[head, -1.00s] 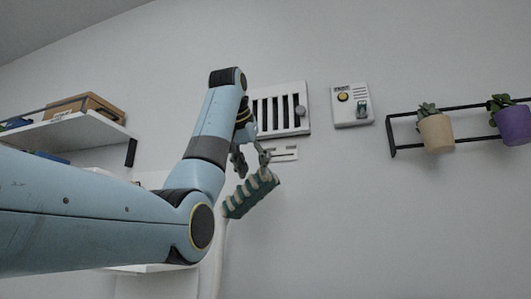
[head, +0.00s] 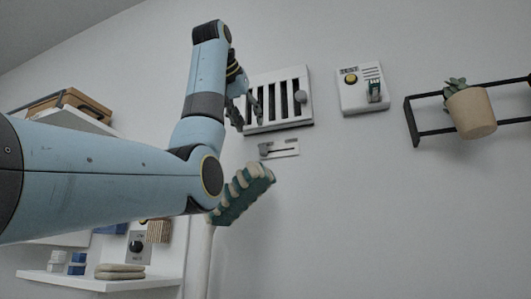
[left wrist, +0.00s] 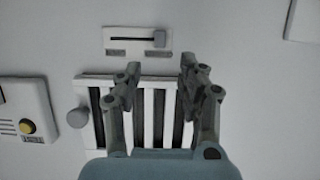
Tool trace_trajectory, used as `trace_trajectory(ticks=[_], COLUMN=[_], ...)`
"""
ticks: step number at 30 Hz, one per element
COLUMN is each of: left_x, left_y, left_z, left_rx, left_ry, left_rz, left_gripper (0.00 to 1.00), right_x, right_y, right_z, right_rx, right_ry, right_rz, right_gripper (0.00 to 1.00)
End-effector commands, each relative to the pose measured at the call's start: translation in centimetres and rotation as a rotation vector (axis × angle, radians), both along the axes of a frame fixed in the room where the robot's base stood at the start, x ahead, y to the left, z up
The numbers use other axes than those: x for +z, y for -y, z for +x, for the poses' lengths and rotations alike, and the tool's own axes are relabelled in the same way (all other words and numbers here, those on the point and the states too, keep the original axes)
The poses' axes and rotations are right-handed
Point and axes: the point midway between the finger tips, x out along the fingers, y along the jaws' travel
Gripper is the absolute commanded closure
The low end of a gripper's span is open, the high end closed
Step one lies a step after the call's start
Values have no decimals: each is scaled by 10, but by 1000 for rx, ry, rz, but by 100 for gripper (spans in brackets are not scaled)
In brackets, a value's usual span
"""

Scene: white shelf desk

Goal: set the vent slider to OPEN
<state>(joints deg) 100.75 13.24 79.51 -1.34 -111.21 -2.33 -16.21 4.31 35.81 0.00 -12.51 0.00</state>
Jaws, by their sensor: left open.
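A small white slider plate (head: 284,148) is on the wall below the vent, with its grey knob (head: 265,151) at the left end of the slot. In the left wrist view, turned over, the plate (left wrist: 125,32) is at the top and the knob (left wrist: 159,39) is at the slot's right end. Two small labels there are too blurred to read. The white vent grille (head: 275,125) has dark slots and a round grey knob (head: 301,97) at its right. My left gripper (head: 246,107) is open and empty before the grille's left part; its fingers (left wrist: 158,70) point toward the plate. My right gripper is out of view.
A white panel (head: 349,104) with a yellow button (head: 351,78) is right of the vent. A black rail holds a potted plant (head: 470,112). Shelves stand at left.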

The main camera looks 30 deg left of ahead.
Motion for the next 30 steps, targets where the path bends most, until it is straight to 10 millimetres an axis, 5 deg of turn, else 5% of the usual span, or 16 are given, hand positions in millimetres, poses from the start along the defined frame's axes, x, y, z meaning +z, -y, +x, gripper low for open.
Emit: trace_trajectory(ticks=[9,16,30], left_x=[-21,-35,-41], left_y=[-12,-20,-23], left_z=[50,83,94], left_rx=[1,1,0], left_ry=[-5,-4,-1], left_rz=[-1,-1,0], left_gripper=[60,60,65], right_x=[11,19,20], right_y=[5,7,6], right_z=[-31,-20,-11], right_rx=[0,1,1], right_ry=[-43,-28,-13], right_rz=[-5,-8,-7], right_gripper=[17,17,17])
